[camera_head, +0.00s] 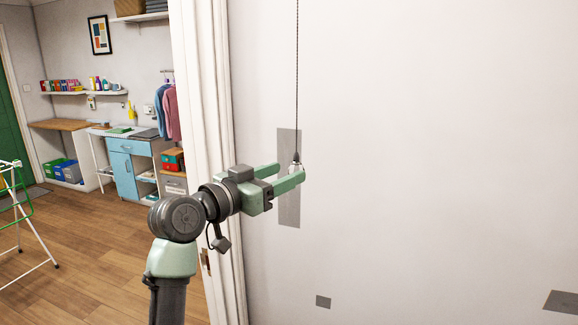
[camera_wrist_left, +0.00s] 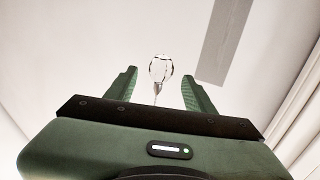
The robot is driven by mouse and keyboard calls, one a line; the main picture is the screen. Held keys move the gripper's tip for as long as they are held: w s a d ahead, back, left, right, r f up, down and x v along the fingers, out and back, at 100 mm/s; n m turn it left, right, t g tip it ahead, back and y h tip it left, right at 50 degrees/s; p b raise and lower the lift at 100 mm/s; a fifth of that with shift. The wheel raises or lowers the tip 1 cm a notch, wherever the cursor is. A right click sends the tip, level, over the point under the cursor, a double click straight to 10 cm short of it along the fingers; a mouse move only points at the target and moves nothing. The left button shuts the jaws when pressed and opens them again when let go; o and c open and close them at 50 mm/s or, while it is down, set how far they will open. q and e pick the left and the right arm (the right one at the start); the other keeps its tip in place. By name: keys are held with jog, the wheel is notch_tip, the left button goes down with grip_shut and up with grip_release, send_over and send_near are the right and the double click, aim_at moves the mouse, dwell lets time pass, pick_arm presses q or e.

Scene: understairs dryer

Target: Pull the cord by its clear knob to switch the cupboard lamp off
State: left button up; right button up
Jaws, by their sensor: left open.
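The dark cord (camera_head: 297,75) hangs straight down from above in the head view. At its lower end is the clear knob (camera_head: 295,166), close to the fingertips of my left gripper (camera_head: 291,172). In the left wrist view the clear knob (camera_wrist_left: 161,68) shows between the two green fingers of my left gripper (camera_wrist_left: 157,82), with a gap on each side. The left gripper is open and holds nothing. The cupboard lamp is not in view. My right gripper is not in view.
A plain pale wall (camera_head: 430,150) with a grey patch (camera_head: 289,205) lies behind the cord. A white door frame (camera_head: 205,90) stands left of it. Beyond are a blue cabinet (camera_head: 124,170) and a drying rack (camera_head: 30,225) on the wooden floor.

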pick_arm(q)
jog(key=p+x, duration=0.2)
jog(key=x, duration=0.6)
jog(key=shift+p, duration=0.35)
jog(key=shift+a+f, duration=0.1)
grip_shut()
dwell(0.9)
